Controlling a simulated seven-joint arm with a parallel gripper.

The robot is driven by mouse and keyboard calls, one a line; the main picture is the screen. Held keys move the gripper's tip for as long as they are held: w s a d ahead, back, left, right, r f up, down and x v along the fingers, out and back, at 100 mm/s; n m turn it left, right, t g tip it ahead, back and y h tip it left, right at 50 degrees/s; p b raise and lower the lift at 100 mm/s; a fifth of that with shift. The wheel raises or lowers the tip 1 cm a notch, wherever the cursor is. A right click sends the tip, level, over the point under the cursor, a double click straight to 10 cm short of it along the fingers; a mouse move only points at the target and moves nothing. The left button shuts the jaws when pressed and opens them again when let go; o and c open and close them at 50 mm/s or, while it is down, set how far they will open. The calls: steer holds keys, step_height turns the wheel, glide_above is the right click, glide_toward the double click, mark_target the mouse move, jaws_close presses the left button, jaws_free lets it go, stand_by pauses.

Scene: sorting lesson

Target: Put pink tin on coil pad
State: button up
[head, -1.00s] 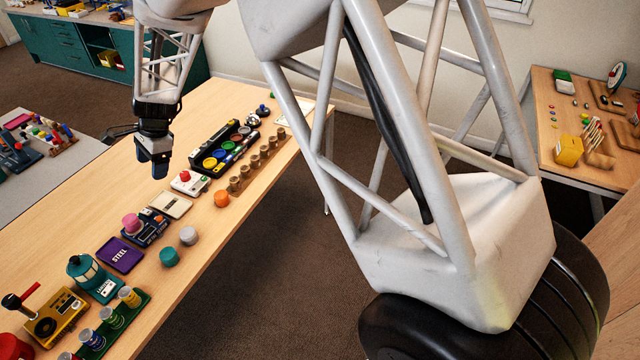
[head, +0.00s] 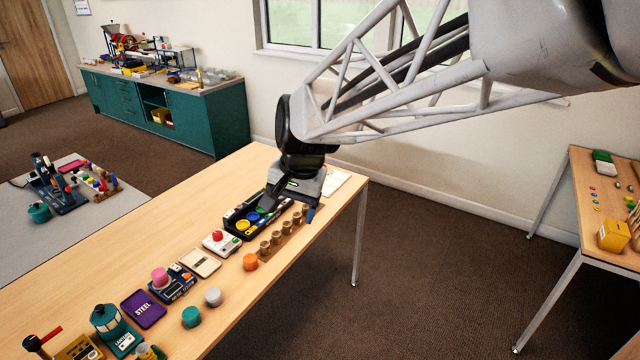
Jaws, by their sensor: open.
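The pink tin (head: 160,276) is a short round can. It stands upright on the left part of a small dark blue device (head: 180,288) on the long wooden table. I cannot read the device's label or tell for sure whether the spot under the tin is the coil pad. My gripper (head: 290,205) is open, with no object visible between its fingers. It is over the right end of the black tray, well to the right of and behind the pink tin, and hides part of that tray.
A purple STEEL pad (head: 143,308), a cream pad (head: 200,263) and a red-button box (head: 220,242) flank the device. Teal (head: 191,317), grey (head: 213,297) and orange (head: 250,262) tins stand in front. The black tray (head: 228,222) holds coloured discs.

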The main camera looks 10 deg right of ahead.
steer(key=s+d+n+h, duration=0.1)
steer(key=s+d+n, duration=0.1)
steer(key=s+d, duration=0.3)
steer(key=s+d+n+t+h, duration=0.1)
steer(key=s+d, duration=0.5)
steer(key=s, duration=0.8)
steer(key=shift+d+n, duration=0.25)
steer(key=shift+n, duration=0.65)
steer(key=shift+s+r, duration=0.1)
steer(key=shift+c, duration=0.4)
